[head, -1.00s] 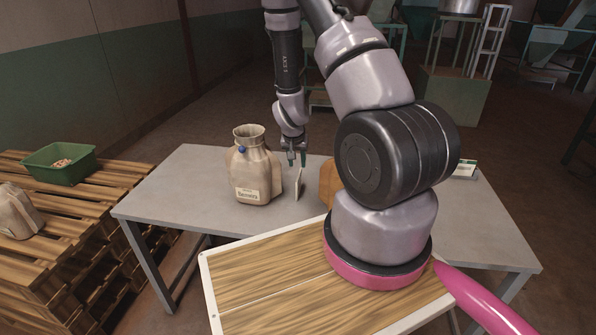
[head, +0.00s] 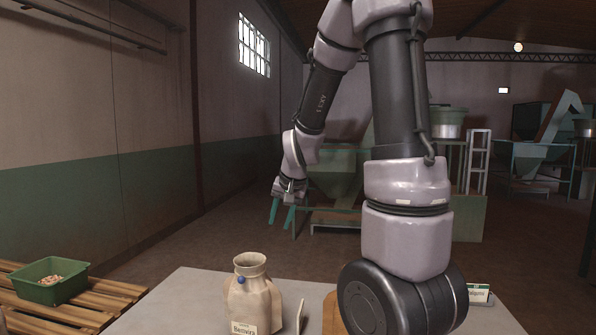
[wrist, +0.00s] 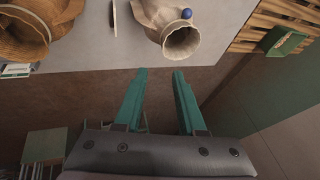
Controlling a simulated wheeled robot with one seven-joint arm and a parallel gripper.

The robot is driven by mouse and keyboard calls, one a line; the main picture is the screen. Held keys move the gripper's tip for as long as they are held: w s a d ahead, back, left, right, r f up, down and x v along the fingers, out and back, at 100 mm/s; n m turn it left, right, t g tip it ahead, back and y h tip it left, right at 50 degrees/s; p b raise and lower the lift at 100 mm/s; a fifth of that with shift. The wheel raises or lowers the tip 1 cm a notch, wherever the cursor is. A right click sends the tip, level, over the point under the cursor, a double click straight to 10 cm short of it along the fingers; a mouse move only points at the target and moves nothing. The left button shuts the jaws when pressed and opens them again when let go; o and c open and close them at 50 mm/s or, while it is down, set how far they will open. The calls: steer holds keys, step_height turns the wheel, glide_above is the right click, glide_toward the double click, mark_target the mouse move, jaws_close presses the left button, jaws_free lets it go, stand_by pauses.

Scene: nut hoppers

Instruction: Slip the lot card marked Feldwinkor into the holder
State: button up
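My gripper (head: 281,213) is open and empty, raised above the far side of the table. Its two teal fingers also show apart in the wrist view (wrist: 160,75), with nothing between them. A thin pale card-like piece (head: 301,317) stands upright on the table beside a cream sack; its edge shows in the wrist view (wrist: 114,18). A small white card with a green edge (head: 479,293) is at the table's right, partly behind my arm; I cannot read its print surely. I cannot tell which piece is marked Feldwinkor or which is the holder.
The cream sack (head: 254,300) has a blue knob and a label like "Benivira". A brown sack-like thing (wrist: 30,35) is mostly behind my arm in the head view. The grey table (head: 180,300) has clear room at left. A green bin (head: 50,282) sits on pallets.

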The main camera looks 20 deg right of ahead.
steer(key=s+a+r+n+y, duration=0.1)
steer(key=s+a+r, duration=0.1)
steer(key=s+r, duration=0.6)
step_height(320, 180, up, 3)
steer(key=shift+s+f+t, duration=0.1)
steer(key=shift+s+t, duration=0.05)
steer(key=shift+t, duration=0.25)
steer(key=shift+o, duration=0.5)
steer(key=s+a+r, duration=0.1)
steer(key=s+r, duration=0.4)
steer(key=s, duration=0.6)
steer(key=shift+r+n+t, duration=0.4)
steer(key=w+f, duration=0.7)
steer(key=w, duration=0.5)
steer(key=m+g+h, duration=0.3)
steer(key=g+h, duration=0.1)
glide_above(301, 307)
steer(key=s+a, duration=0.1)
steer(key=s, duration=0.1)
step_height(301, 307, down, 40)
steer(key=shift+t, duration=0.3)
steer(key=shift+x, duration=2.95)
steer(key=shift+a+f, duration=0.15)
steer(key=shift+f, duration=0.1)
